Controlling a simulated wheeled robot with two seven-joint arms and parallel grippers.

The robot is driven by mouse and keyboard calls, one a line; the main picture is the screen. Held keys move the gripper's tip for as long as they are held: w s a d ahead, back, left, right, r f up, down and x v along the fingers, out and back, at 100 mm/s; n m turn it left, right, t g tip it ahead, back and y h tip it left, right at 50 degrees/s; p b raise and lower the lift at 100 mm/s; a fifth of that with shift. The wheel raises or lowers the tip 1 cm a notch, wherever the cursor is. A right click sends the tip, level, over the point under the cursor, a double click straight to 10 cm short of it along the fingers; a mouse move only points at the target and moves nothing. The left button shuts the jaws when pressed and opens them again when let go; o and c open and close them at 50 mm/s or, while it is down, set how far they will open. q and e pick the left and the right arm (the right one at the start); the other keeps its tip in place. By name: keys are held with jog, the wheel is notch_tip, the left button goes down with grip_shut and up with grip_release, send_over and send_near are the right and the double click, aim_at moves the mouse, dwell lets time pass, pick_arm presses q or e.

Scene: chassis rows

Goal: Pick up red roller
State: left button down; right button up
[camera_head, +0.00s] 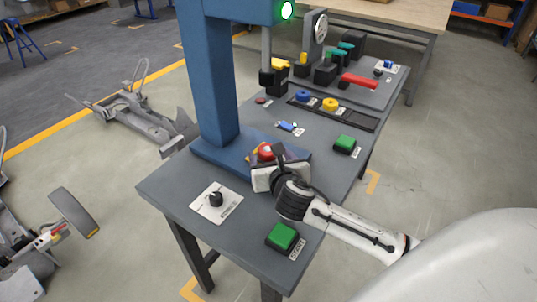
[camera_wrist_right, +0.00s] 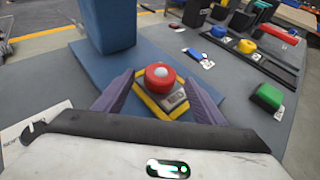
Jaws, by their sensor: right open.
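The red roller (camera_wrist_right: 160,74) is a short red cylinder with a pale grey centre. It sits on a yellow-edged grey block (camera_wrist_right: 172,103) on the blue base of the press. It also shows in the head view (camera_head: 265,149), partly hidden by my right gripper. My right gripper (camera_head: 277,154) is open, and it also shows in the right wrist view (camera_wrist_right: 160,87). Its two purple-grey fingers stand on either side of the roller and block, with visible gaps. I cannot tell exactly how high the fingertips are. My left gripper is not in view.
A blue press column (camera_head: 212,85) rises just behind the roller. A blue roller (camera_head: 303,96) and a yellow roller (camera_head: 330,104) sit in a dark tray (camera_head: 358,119). Green buttons (camera_head: 282,237) and a black knob (camera_head: 215,199) are on the grey table (camera_head: 165,187).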

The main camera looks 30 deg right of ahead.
jog(key=shift+x, duration=1)
jog(key=c, duration=1.4)
